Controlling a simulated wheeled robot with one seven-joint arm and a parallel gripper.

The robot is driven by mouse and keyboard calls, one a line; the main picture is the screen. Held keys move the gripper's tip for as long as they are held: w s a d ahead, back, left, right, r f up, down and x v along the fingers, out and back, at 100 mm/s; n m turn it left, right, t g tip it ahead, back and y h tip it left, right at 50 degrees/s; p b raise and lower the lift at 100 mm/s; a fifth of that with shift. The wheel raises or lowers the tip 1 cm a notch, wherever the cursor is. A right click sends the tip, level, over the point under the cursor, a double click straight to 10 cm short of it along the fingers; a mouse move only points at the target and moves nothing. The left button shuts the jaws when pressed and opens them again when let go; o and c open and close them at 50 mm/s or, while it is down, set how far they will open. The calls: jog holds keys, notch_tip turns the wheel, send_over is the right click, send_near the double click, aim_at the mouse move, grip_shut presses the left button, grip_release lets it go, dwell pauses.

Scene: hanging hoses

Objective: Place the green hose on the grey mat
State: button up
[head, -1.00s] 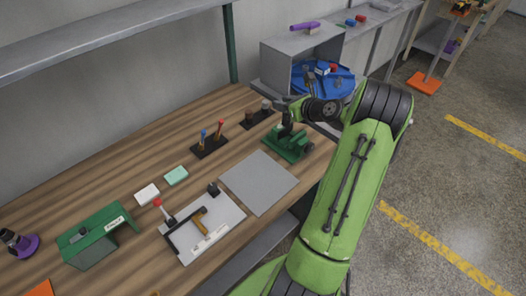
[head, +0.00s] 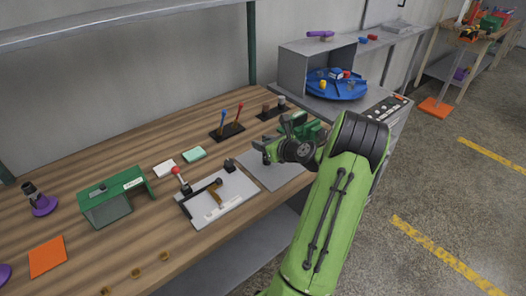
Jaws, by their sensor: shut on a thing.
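The grey mat (head: 274,178) lies flat on the wooden bench near its front edge, partly hidden by my arm. My gripper (head: 267,151) is over the far part of the mat and points left. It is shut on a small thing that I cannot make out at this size. I cannot pick out a green hose for certain anywhere. A green vise-like device (head: 313,130) stands just behind the gripper, partly covered by my arm. I cannot tell how high the gripper is above the mat.
A white board with a clamp (head: 217,199) lies left of the mat. A black holder with upright tools (head: 228,131) stands behind. A green stand (head: 115,197) is at the left. A blue round tray (head: 338,86) sits at the back right. An overhead shelf (head: 110,22) runs along the wall.

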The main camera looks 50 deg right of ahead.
jog(key=shift+f, duration=0.6)
jog(key=shift+r, duration=0.15)
jog(key=o, duration=1)
jog(key=shift+o, duration=0.2)
